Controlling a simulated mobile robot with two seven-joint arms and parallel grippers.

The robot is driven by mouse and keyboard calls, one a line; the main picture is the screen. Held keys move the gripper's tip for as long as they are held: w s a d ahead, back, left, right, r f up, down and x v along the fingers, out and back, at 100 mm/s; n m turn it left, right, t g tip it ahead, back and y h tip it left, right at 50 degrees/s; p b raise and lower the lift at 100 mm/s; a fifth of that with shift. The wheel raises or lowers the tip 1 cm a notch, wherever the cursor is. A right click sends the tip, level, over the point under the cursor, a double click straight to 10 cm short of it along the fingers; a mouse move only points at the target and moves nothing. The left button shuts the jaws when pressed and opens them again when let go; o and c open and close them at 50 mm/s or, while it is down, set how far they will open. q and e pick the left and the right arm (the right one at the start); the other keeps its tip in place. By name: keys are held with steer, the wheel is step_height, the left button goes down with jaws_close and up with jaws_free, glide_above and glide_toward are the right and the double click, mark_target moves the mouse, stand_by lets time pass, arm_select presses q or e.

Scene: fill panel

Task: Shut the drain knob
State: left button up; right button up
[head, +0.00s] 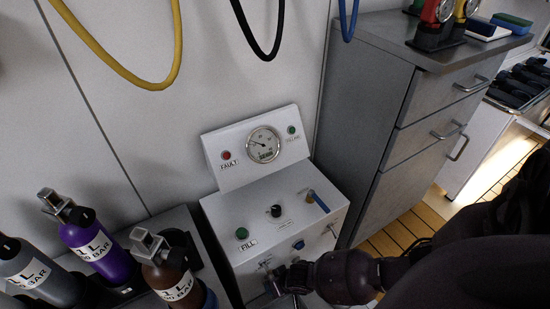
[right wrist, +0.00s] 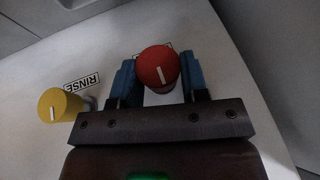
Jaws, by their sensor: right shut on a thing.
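In the right wrist view a round red knob (right wrist: 158,68) with a white pointer line stands on a pale panel face, the line tilted slightly off the vertical. A label behind it is mostly covered, so I cannot read whether it says drain. My right gripper (right wrist: 160,80) has its blue fingers on both sides of this knob and is shut on it. In the head view my right gripper (head: 282,278) is low at the front of the white fill panel (head: 238,215); the red knob is hidden there. My left gripper is not in view.
A yellow knob (right wrist: 60,104) by a RINSE label is left of my fingers. The panel carries a gauge (head: 263,145), a green FILL button (head: 242,233) and a black knob (head: 276,211). Bottles (head: 95,245) stand left; a grey drawer cabinet (head: 400,120) stands right.

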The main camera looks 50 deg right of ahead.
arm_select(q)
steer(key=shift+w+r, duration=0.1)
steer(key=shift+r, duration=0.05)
arm_select(e)
steer(key=shift+s+d, duration=0.1)
steer(key=o, duration=0.9)
steer(key=shift+r, duration=0.35)
arm_select(q)
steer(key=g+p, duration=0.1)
steer(key=p, duration=0.4)
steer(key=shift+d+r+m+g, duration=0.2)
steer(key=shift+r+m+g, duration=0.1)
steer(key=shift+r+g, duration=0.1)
arm_select(e)
steer(key=v, duration=1)
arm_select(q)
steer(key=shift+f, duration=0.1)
arm_select(e)
steer(key=shift+s+d, duration=0.1)
steer(key=shift+s, duration=0.05)
